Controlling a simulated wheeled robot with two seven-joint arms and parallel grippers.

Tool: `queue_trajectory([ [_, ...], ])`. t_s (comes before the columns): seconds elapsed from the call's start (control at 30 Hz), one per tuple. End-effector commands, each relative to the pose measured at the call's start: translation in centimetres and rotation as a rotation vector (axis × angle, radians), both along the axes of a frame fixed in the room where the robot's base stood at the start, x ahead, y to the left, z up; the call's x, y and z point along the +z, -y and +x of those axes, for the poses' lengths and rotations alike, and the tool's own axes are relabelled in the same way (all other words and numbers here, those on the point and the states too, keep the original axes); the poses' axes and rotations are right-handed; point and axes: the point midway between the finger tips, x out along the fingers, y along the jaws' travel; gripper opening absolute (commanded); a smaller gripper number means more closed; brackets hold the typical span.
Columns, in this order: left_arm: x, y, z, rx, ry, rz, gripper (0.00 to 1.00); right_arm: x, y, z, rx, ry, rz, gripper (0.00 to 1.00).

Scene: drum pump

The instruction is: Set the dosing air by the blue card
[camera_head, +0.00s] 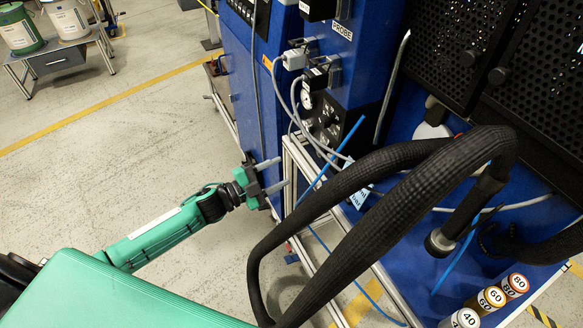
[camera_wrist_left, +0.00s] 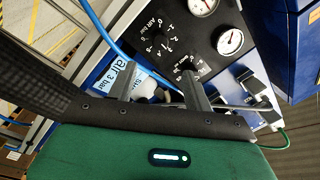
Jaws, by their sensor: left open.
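The light blue card (camera_wrist_left: 120,75), lettered "air 3 bar", shows tilted in the left wrist view, partly behind a finger. It seems to be the pale card (camera_head: 358,197) by the hoses in the head view. The black air panel (camera_wrist_left: 165,35) carries a numbered "AIR bar" scale and two round gauges (camera_wrist_left: 230,41); it also shows in the head view (camera_head: 326,122). The knobs are small and partly hidden by my fingers. My left gripper (camera_head: 284,173) is open and empty, below the panel, its fingers (camera_wrist_left: 160,70) pointing toward it. My right gripper is out of view.
A thick black hose (camera_head: 350,180) loops across the front of the blue machine. A thin blue tube (camera_wrist_left: 105,35) and grey cables (camera_head: 295,110) run near the panel. Cans (camera_head: 490,298) stand lower right.

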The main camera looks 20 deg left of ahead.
Motion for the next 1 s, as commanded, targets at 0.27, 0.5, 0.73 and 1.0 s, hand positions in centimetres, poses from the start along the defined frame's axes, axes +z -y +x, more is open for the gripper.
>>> queue_trajectory([
  [0.27, -0.1, -1.2, -1.3, 0.001, 0.0, 0.001, 0.51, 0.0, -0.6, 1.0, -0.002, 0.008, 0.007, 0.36],
  [0.5, -0.1, -1.2, -1.3, 0.0, 0.001, 0.001, 0.51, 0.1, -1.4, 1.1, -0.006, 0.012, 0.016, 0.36],
  [0.73, -0.1, -1.2, -1.3, 0.0, 0.001, 0.001, 0.51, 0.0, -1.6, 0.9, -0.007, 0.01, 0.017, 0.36],
  [1.0, -7.4, -4.3, -0.5, 0.162, -0.171, -0.028, 0.51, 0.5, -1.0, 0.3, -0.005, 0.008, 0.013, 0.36],
])
